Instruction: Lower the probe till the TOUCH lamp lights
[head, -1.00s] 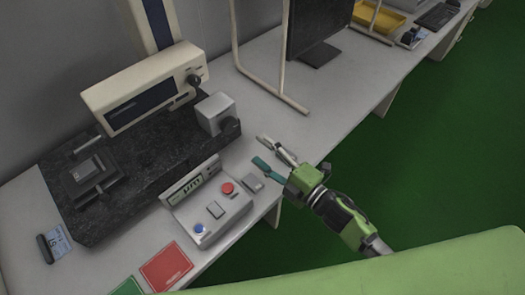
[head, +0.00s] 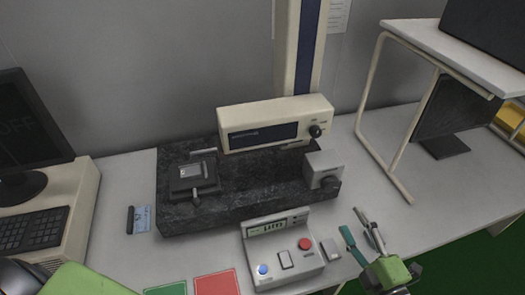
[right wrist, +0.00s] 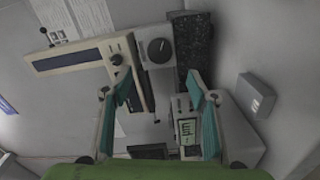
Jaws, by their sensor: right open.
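A measuring unit with a cream housing (head: 275,125) hangs on a tall column (head: 298,45) above a dark stone base (head: 240,210). A knob (head: 316,131) sits at its right end; this knob also shows in the right wrist view (right wrist: 116,59). I cannot make out the probe tip or any lamp marked TOUCH. A fixture (head: 192,178) holds a small light piece on the base's left. A control box (head: 284,262) with a small display and red and blue buttons stands in front. My right gripper (head: 351,219) is open and empty, right of this box.
A grey block with a dark knob (head: 322,168) sits on the base's right end. A small grey block (head: 329,251) lies beside the control box. Red (head: 216,284) and green mats lie in front. A raised shelf (head: 455,55) stands right; a monitor (head: 28,130) and keyboard stand left.

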